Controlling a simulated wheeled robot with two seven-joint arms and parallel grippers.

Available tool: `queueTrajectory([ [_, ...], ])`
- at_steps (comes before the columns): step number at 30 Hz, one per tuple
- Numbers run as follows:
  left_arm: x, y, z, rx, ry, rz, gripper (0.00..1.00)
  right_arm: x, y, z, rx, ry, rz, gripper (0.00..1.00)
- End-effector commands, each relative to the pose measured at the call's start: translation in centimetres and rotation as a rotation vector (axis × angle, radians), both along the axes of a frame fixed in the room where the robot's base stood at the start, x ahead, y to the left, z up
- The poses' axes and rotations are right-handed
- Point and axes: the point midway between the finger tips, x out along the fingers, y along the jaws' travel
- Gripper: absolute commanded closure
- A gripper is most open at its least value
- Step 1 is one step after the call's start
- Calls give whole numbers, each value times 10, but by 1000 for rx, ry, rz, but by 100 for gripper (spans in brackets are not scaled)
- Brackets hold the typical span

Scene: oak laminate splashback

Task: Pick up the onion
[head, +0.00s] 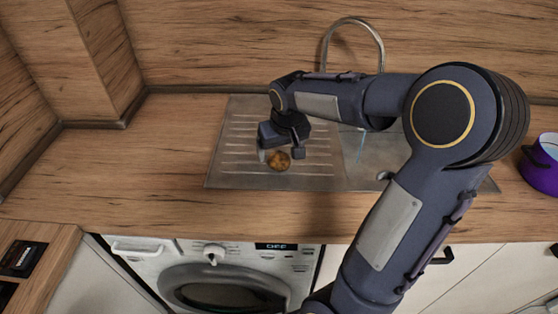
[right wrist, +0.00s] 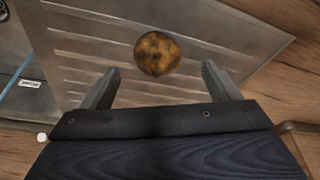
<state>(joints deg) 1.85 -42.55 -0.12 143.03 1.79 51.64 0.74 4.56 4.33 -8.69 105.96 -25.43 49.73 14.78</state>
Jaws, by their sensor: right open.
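The onion (head: 278,160) is a small round golden-brown thing on the metal drainboard of the sink (head: 235,135). My right gripper (head: 281,156) is above the drainboard, right at the onion, and hides part of it in the head view. In the right wrist view the onion (right wrist: 158,54) is whole and lies just beyond the fingertips, roughly centred between them. The right gripper (right wrist: 160,72) is open, with nothing between its fingers. My left gripper is not in view.
A curved tap (head: 352,22) rises behind the sink basin, which my right arm partly covers. A purple pot (head: 540,165) stands at the far right. The wooden counter (head: 130,150) left of the drainboard is clear. A washing machine (head: 215,275) is below.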

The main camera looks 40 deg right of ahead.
Motion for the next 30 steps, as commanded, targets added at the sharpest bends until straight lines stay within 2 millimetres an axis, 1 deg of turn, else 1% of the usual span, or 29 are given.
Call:
queueTrajectory([
  [6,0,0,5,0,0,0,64,7,-7,-30,2,6,0,18],
  [9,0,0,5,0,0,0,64,11,-8,-42,1,4,0,18],
  [12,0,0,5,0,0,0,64,13,-9,-48,2,2,0,18],
  [19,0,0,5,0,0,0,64,13,-9,-49,1,0,0,18],
  [30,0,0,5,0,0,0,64,13,-8,-48,1,0,0,66],
])
